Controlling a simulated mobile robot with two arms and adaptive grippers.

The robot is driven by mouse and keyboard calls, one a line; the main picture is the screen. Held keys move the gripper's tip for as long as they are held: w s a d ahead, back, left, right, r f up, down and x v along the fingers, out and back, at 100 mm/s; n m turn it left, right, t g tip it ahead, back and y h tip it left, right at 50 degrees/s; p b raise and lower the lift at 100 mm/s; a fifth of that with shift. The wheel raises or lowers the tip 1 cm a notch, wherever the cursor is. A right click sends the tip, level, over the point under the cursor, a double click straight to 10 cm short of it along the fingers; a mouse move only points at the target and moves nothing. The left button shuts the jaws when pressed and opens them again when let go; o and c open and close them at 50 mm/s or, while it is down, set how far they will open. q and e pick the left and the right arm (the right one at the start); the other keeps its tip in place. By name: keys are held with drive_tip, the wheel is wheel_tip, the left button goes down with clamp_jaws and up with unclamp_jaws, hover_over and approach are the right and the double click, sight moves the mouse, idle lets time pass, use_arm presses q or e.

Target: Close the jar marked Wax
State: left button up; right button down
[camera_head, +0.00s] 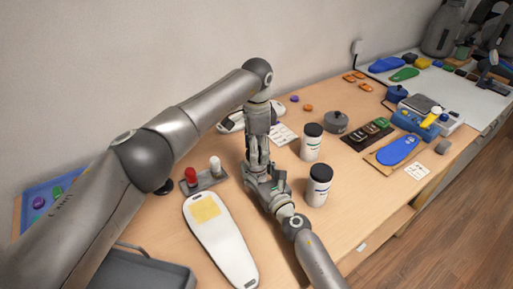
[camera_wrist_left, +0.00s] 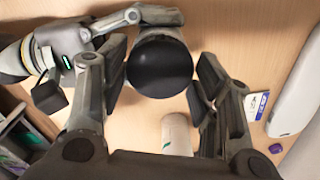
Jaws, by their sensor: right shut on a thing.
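A round black lid (camera_wrist_left: 160,68) shows between the fingers of my left gripper (camera_wrist_left: 160,85) in the left wrist view. The left fingers are spread apart on either side. My right gripper (camera_head: 265,183) comes in from the lower right in the head view; it also shows in the left wrist view (camera_wrist_left: 90,40), reaching beside the black lid, and appears shut on it. A white cylindrical container (camera_wrist_left: 177,135) shows just below the lid in the wrist view. Two white jars with black tops, a far one (camera_head: 311,146) and a near one (camera_head: 318,190), stand right of the grippers. I cannot read "Wax" anywhere.
A white insole-shaped board (camera_head: 225,250) with a yellow patch lies left of my right arm. A small rack (camera_head: 208,181) holds a red-topped and a white-topped bottle. A grey tray (camera_head: 140,272) is front left.

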use_arm(q)
drive_tip(key=c, duration=0.6)
drive_tip(key=m, duration=0.6)
drive_tip(key=shift+m, duration=0.3)
drive_tip(key=m, duration=1.1)
drive_tip(key=shift+m, duration=0.4)
drive_tip(key=m, duration=2.4)
drive_tip(key=shift+f+m, duration=0.1)
drive_tip(key=shift+m, duration=0.3)
drive_tip(key=m, duration=0.7)
drive_tip(key=o, duration=1.2)
